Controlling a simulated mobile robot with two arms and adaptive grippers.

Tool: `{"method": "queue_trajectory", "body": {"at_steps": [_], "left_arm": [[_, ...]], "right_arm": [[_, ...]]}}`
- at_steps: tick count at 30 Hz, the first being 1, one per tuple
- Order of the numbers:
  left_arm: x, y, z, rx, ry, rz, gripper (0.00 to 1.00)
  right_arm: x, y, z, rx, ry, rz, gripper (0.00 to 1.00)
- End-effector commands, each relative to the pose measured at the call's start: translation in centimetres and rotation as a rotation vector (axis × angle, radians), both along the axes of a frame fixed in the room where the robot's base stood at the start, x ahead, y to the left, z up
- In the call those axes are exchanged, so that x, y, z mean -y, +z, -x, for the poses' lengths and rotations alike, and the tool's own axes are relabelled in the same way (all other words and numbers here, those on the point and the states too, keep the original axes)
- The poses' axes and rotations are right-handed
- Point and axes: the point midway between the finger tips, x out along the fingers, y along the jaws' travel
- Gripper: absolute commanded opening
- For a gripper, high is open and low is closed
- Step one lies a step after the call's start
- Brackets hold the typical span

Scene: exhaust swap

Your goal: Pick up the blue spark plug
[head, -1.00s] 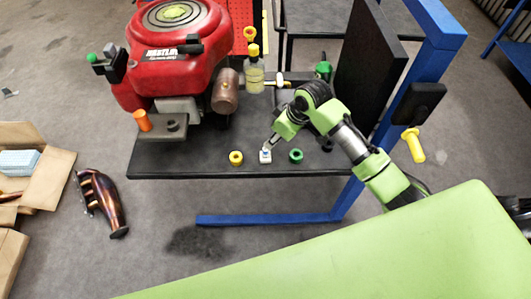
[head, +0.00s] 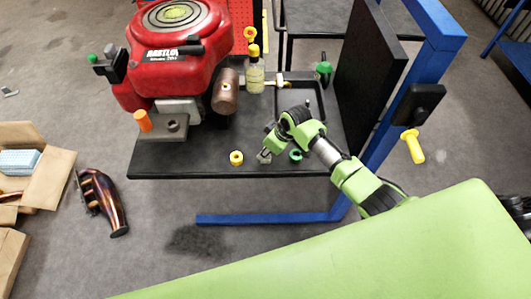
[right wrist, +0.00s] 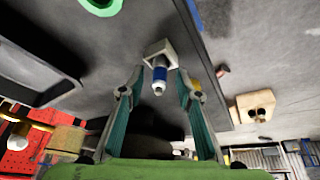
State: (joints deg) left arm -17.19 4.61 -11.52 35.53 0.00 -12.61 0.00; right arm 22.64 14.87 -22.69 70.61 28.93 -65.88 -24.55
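The blue spark plug (right wrist: 160,73) shows in the right wrist view, white with a blue band, sitting in a small pale square holder (right wrist: 157,48) near the bench edge. My right gripper (right wrist: 160,80) is open, with one finger on each side of the plug and visible gaps to both. In the head view my right gripper (head: 265,154) is over the holder's place and mostly covers holder and plug. My left gripper is not in view.
A yellow ring (head: 236,157) and a green ring (head: 295,155) sit on the bench (head: 200,165) to either side of the gripper. The red engine (head: 180,60), a bottle (head: 255,78) and a black tray (head: 315,92) stand farther back.

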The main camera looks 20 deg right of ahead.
Motion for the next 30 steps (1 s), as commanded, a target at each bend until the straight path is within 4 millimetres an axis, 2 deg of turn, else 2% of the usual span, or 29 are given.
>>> {"method": "queue_trajectory", "body": {"at_steps": [5, 6, 9, 23, 30], "left_arm": [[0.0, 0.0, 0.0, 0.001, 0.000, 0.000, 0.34], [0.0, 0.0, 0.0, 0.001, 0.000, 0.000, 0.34], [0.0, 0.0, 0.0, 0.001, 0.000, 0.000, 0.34], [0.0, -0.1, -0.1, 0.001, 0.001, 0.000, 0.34], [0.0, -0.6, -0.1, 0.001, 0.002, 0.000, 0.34]], "right_arm": [[0.0, 0.0, 0.0, 0.000, 0.000, 0.000, 0.32], [0.0, 0.0, 0.0, 0.000, 0.000, 0.000, 0.26], [0.0, 0.0, 0.0, 0.000, 0.000, 0.000, 0.00], [0.0, 0.3, -0.1, 0.002, 0.001, -0.001, 0.00], [0.0, 2.5, -0.2, 0.005, 0.001, 0.000, 0.00]]}}
